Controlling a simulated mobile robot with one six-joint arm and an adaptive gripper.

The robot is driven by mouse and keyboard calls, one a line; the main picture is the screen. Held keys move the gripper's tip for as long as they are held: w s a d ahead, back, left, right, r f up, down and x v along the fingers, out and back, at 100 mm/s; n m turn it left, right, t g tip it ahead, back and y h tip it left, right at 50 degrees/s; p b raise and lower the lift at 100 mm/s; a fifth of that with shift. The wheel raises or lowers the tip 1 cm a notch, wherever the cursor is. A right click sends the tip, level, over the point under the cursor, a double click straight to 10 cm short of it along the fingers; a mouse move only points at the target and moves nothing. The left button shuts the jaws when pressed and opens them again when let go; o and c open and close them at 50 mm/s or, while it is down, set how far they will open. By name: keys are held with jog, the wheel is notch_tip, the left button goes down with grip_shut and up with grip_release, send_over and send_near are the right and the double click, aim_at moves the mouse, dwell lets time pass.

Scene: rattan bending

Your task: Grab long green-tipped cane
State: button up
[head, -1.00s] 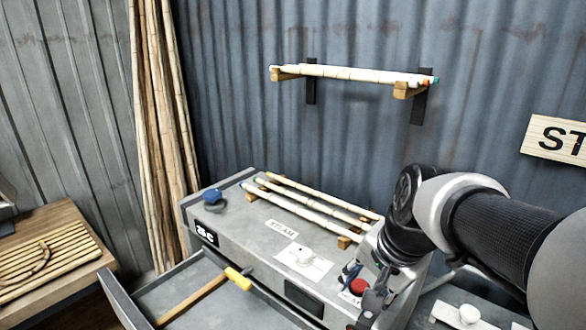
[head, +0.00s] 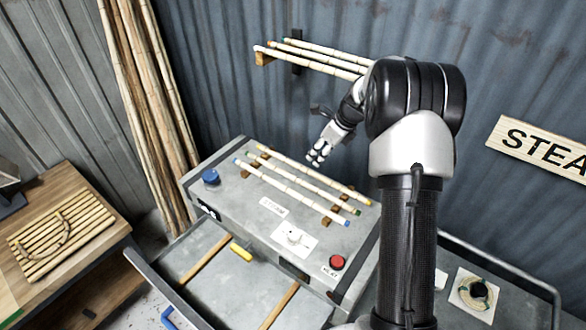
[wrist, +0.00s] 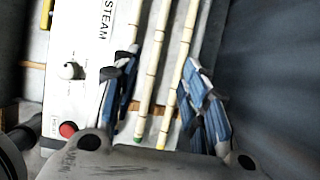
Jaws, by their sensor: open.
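A green-tipped cane (head: 300,183) lies on wooden rests on the steam box, the middle of three canes. Its green tip is at the right end; in the wrist view (wrist: 148,88) it points toward my gripper. An orange-tipped cane (head: 311,172) lies behind it and a blue-tipped cane (head: 290,190) in front. My gripper (head: 317,155) is open and empty above the back of the box, apart from the canes. In the wrist view its fingers (wrist: 160,95) spread either side of the green-tipped and orange-tipped canes; the left finger partly covers the blue-tipped one.
More canes (head: 310,60) rest on the wall shelf, their right ends hidden behind my arm. The steam box (head: 232,190) carries a blue knob (head: 210,176), a white dial (head: 293,236) and a red button (head: 337,262). An open drawer (head: 200,290) juts out in front. Tall canes (head: 150,100) lean on the wall.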

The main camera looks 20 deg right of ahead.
send_over(299, 179)
jog(key=s+d, duration=0.1)
jog(key=s, duration=0.1)
notch_tip(299, 179, down, 11)
jog(key=shift+d+f, duration=0.1)
jog(key=shift+d, duration=0.05)
jog(key=shift+f, duration=0.55)
jog(key=b+x, duration=0.2)
jog(key=x, duration=0.2)
jog(key=shift+w+f, duration=0.15)
jog(key=shift+c, duration=0.7)
grip_shut()
